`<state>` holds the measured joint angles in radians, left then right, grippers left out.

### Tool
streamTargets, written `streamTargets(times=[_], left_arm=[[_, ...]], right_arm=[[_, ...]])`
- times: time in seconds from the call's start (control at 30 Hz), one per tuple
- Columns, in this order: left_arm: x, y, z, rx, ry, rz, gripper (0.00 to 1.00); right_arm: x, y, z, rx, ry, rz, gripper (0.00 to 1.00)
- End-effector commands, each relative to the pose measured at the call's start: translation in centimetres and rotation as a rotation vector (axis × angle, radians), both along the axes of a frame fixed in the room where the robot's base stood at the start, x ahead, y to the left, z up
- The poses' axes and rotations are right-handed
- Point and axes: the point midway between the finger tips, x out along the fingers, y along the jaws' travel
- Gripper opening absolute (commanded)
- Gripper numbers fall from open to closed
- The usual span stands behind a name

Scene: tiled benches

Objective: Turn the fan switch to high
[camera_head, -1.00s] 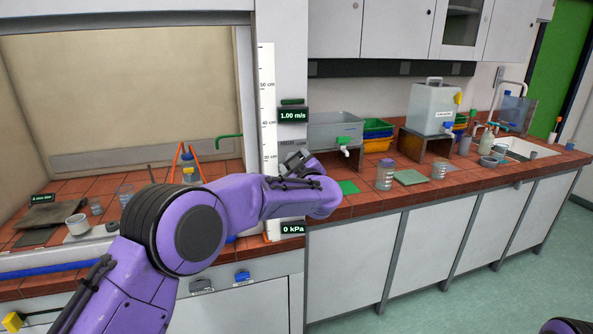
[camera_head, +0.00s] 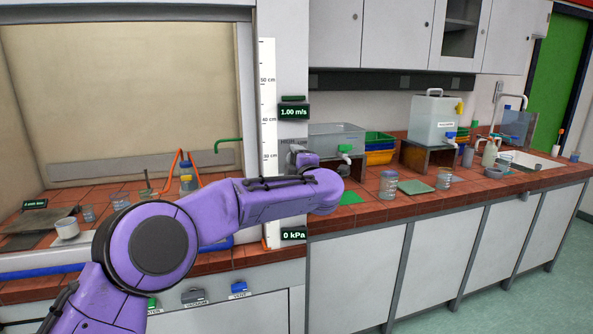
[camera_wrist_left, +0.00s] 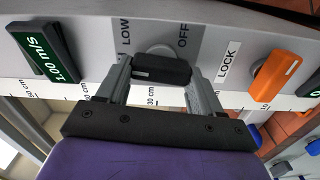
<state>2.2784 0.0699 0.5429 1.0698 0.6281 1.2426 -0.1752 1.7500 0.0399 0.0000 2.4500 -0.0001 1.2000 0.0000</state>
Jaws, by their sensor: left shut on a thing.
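The fan switch is a dark bar-shaped knob (camera_wrist_left: 161,69) on a pale round base on the white panel. My left gripper (camera_wrist_left: 160,75) is shut on the knob, with one finger at each end of the bar. In the head view my left gripper (camera_head: 298,152) is at the white post beside the hood, and the knob is hidden there. My right gripper is not in view.
A 1.00 m/s display (camera_head: 294,112) sits above the gripper. An orange LOCK knob (camera_wrist_left: 279,76) is beside the switch, close to a finger. A height scale (camera_head: 267,110) runs along the post.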

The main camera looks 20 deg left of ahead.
Motion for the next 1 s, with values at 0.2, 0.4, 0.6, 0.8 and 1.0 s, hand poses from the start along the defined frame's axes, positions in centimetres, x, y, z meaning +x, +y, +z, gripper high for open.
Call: streamTargets(times=[0.2,0.4,0.6,0.8,1.0], left_arm=[[0.00,0.18,0.35,-0.068,-0.056,0.002,0.35],[0.00,0.20,0.45,-0.096,-0.076,0.002,0.35],[0.00,0.18,0.52,-0.103,-0.080,0.002,0.35],[0.01,0.17,0.54,-0.103,-0.080,0.001,0.35],[0.01,0.13,0.34,-0.103,-0.077,0.001,0.92]], right_arm=[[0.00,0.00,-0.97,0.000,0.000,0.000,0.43],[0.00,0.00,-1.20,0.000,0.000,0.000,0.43],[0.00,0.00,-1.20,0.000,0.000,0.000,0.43],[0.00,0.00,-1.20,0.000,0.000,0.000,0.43],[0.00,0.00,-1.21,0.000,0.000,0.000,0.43]])
